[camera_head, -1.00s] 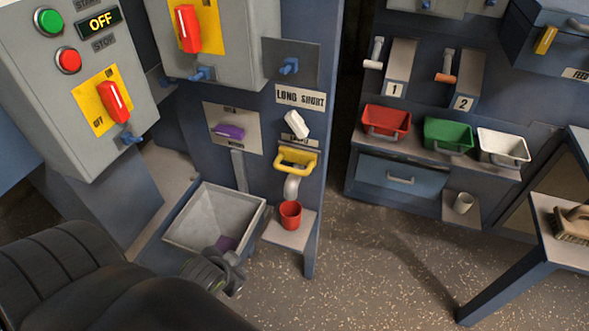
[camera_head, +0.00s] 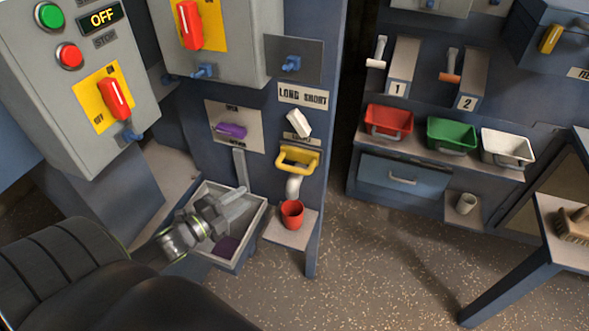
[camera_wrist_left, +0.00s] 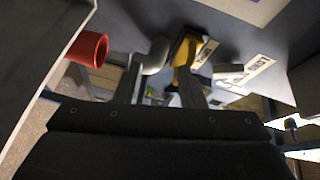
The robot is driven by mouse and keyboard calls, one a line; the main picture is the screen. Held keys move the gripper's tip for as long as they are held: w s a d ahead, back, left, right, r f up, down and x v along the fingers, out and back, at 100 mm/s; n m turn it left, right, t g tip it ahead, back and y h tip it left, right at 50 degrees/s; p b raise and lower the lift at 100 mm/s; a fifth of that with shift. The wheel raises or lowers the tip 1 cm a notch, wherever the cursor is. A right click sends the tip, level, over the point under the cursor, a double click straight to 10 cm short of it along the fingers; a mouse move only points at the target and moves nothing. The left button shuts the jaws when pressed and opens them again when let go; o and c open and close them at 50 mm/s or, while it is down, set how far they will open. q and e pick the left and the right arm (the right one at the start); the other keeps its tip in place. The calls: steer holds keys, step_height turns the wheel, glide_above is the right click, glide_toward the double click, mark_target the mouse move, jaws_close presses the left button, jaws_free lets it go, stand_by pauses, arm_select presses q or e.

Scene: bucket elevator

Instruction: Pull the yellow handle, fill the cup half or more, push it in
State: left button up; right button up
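The yellow handle (camera_head: 298,160) is on the blue panel below the LONG SHORT label, above a grey spout (camera_head: 292,188). The red cup (camera_head: 292,214) stands upright on a small shelf under the spout; its inside is not clear. My left gripper (camera_head: 240,199) is over the grey bin, left of the cup and lower left of the handle, touching neither. In the left wrist view its two fingers (camera_wrist_left: 160,88) are apart with nothing held. The yellow handle (camera_wrist_left: 184,52) shows beyond them, and the red cup (camera_wrist_left: 87,48) is at left. My right gripper is out of view.
The grey bin (camera_head: 252,236) has a purple piece (camera_head: 227,246) inside. A purple handle (camera_head: 231,131) and a white switch (camera_head: 298,122) are on the panel. Red, green and white trays (camera_head: 507,147) stand on the right shelf. A table (camera_head: 548,205) is at the right edge.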

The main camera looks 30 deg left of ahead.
arm_select(q)
step_height(320, 180, up, 3)
steer(key=s+m+h, duration=0.2)
steer(key=m+h, duration=0.4)
steer(key=m, duration=0.1)
steer(key=p, duration=0.2)
glide_toward(295, 170)
steer(key=shift+m+h, duration=0.4)
steer(key=x, duration=0.8)
steer(key=shift+w+a+f, duration=0.2)
steer(key=shift+w+f, duration=0.1)
steer(key=shift+w, duration=0.25)
steer(key=shift+w+d+g+p, duration=0.3)
steer(key=shift+w+d, duration=0.1)
steer(key=shift+w, duration=0.25)
steer(key=shift+c, duration=0.2)
jaws_close()
